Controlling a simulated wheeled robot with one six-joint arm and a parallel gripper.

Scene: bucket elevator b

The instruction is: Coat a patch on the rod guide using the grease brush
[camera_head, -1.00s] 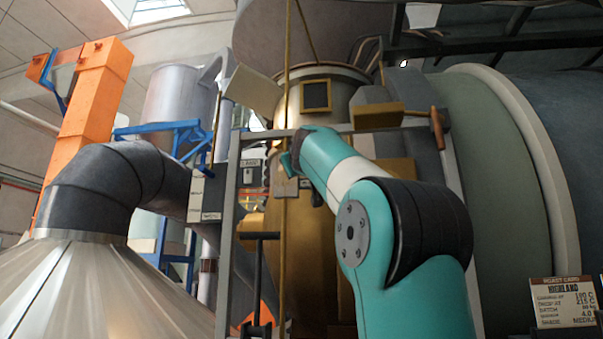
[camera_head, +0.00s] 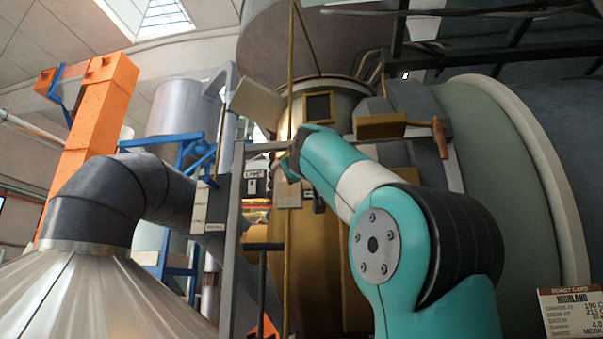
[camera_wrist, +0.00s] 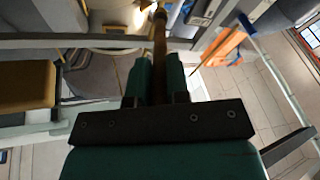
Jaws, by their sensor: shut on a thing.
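My gripper (camera_wrist: 158,66) is shut on a slim brown handle, which I take to be the grease brush (camera_wrist: 160,36). The handle points away from the fingers toward the top of the wrist view. Its far end is small and dark, and I cannot make out bristles. In the head view my arm reaches up toward the brass-coloured machine, and the gripper and brush cannot be made out. A thin vertical brass rod (camera_head: 288,100) runs in front of that machine, close to the arm's end. I cannot tell for certain which part is the rod guide.
A grey frame (camera_head: 233,230) stands before the brass machine (camera_head: 330,270). A tan box (camera_head: 380,126) and a wooden handle (camera_head: 440,137) sit right of the arm's end. A dark duct (camera_head: 100,200) and metal cone (camera_head: 90,295) fill the left. A roast card (camera_head: 573,312) stands lower right.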

